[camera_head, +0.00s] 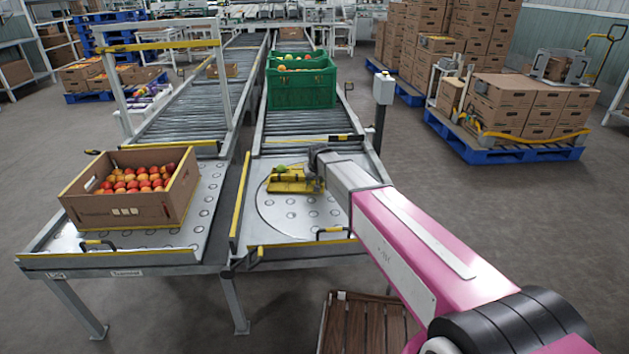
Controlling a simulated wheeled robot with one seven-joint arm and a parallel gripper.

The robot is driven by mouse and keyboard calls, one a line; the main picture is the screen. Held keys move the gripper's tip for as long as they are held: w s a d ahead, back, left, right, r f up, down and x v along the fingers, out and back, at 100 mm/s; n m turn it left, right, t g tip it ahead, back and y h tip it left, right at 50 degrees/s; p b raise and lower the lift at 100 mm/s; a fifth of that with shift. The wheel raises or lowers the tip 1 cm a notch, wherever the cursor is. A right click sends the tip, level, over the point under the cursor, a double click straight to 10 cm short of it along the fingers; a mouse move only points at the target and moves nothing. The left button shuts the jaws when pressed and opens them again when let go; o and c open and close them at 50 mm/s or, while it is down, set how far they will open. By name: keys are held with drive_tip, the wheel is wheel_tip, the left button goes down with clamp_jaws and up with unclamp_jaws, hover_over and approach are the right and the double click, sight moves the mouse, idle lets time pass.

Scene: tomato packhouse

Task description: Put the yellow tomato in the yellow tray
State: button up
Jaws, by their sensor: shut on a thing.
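The small yellow tray (288,187) lies on the round metal plate at the near end of the right conveyor. A small green round fruit (280,168) shows at the tray's far left side. My gripper (312,172) is low at the tray's right side, close to it or over its edge. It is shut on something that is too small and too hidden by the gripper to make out. I cannot pick out the yellow tomato apart from the yellow of the tray.
A cardboard box (130,207) of red and orange tomatoes stands on the left conveyor end. Green crates (303,88) with produce stand farther up the right conveyor. A grey post (383,100) rises right of it. Metal plate is bare left and in front of the tray.

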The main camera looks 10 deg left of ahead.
drive_tip(key=shift+f, duration=0.25)
drive_tip(key=o, duration=0.8)
drive_tip(key=c, duration=0.3)
drive_tip(key=shift+c, duration=0.2)
drive_tip(key=shift+r, duration=0.1)
drive_tip(key=shift+r, duration=3.4)
drive_tip(key=shift+d, duration=0.1)
